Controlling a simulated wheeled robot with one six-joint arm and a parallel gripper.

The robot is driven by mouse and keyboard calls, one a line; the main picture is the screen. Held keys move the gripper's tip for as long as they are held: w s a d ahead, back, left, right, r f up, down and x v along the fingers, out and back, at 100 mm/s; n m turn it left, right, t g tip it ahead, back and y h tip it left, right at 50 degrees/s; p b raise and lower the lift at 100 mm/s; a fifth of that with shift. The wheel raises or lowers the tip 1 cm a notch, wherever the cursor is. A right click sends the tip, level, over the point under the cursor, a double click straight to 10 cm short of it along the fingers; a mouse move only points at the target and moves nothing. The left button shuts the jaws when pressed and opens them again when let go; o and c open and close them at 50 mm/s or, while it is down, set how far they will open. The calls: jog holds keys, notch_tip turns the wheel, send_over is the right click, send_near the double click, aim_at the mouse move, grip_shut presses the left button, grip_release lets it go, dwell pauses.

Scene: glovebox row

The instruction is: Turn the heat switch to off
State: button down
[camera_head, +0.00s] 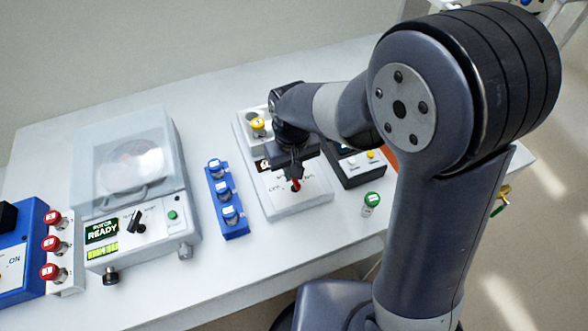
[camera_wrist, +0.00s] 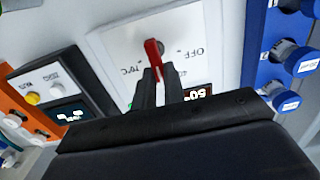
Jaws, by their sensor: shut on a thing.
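The heat switch is a small red lever (camera_head: 296,186) on the front of a white heater unit (camera_head: 300,207). My gripper (camera_head: 295,172) reaches down onto it from above and hides part of it. In the wrist view the red lever (camera_wrist: 153,52) stands at the tips of my closed fingers (camera_wrist: 157,78), which are shut on it. Printed marks surround it there: OFF to its right, 70°C to its left, and a partly hidden 40 below right. I cannot tell exactly which mark the lever points at. A lit display (camera_wrist: 196,92) is partly covered by my gripper.
A yellow-capped vial (camera_head: 258,127) stands on the heater's back part. A blue rack (camera_head: 226,205) with blue-capped vials is at left, beyond it a clear-lidded machine (camera_head: 135,180). A dark box (camera_head: 357,167) and a green-capped vial (camera_head: 371,202) are close on the right.

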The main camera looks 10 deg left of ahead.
jog(key=shift+s+a+n+b, duration=0.1)
jog(key=shift+a+n+b, duration=0.05)
jog(key=shift+n, duration=0.9)
jog(key=shift+s+a+n+b, duration=0.1)
jog(key=shift+n+b, duration=0.05)
jog(key=shift+n, duration=0.9)
jog(key=c, duration=1.5)
grip_release()
notch_tip(320, 180, up, 11)
jog(key=shift+f+b, duration=0.1)
jog(key=shift+b, duration=0.25)
jog(key=shift+f, duration=0.1)
notch_tip(320, 180, down, 11)
jog(key=shift+r+p, duration=0.2)
jog(key=shift+p, duration=0.2)
